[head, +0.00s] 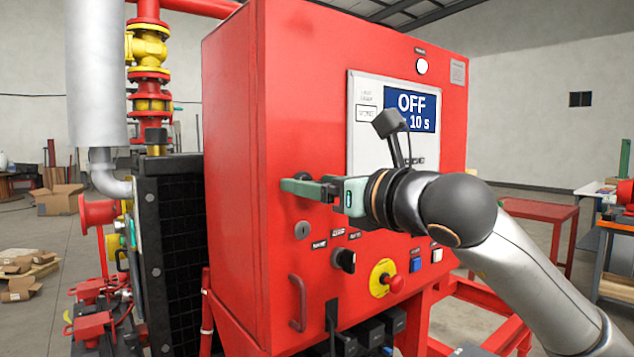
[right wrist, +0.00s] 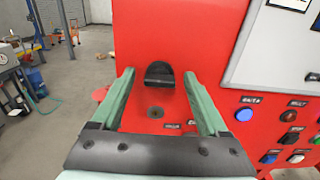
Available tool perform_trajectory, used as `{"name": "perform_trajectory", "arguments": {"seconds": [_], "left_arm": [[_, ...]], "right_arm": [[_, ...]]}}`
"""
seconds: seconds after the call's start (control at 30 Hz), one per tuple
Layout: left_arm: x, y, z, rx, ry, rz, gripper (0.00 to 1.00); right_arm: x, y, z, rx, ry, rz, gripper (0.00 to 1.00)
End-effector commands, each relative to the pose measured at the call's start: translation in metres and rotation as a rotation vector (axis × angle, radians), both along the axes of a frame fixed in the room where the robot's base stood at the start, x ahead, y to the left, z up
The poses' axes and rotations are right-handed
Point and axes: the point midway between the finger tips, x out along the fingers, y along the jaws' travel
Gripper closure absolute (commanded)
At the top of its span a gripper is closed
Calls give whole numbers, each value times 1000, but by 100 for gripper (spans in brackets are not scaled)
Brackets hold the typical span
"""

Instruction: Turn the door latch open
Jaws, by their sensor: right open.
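The door latch is a black, rounded knob with a flat bar (right wrist: 159,75) on the red cabinet door, above a round lock. In the head view it is mostly hidden by my fingers. My right gripper (right wrist: 157,82) has green fingers and is open, with one finger on each side of the latch and a gap on both sides. Whether the fingertips touch the door cannot be told. My left gripper is not in view.
The panel below holds a keyed lock (head: 302,230), a black rotary switch (head: 344,260), a red emergency stop (head: 387,277) and a blue button (head: 416,265). A red door handle (head: 297,303) sticks out lower left. A display panel (head: 410,108) reads OFF.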

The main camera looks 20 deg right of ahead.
Motion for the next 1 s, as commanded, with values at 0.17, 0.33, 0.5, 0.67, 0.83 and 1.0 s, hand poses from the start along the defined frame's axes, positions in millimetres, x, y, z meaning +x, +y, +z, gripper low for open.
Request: {"name": "perform_trajectory", "arguments": {"seconds": [0.17, 0.33, 0.5, 0.67, 0.83, 1.0], "left_arm": [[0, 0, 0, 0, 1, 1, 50], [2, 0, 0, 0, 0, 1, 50], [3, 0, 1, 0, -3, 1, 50], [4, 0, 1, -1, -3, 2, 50], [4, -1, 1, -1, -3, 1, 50], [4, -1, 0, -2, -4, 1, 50]], "right_arm": [[0, 0, 0, 0, 0, 0, 37], [0, 0, 0, 1, 0, 0, 56], [0, 0, 0, 1, 0, 0, 75], [0, 0, 0, 1, 0, 0, 93], [0, 0, 0, 1, 0, 0, 100], [0, 0, 0, -11, -4, 0, 100]]}}
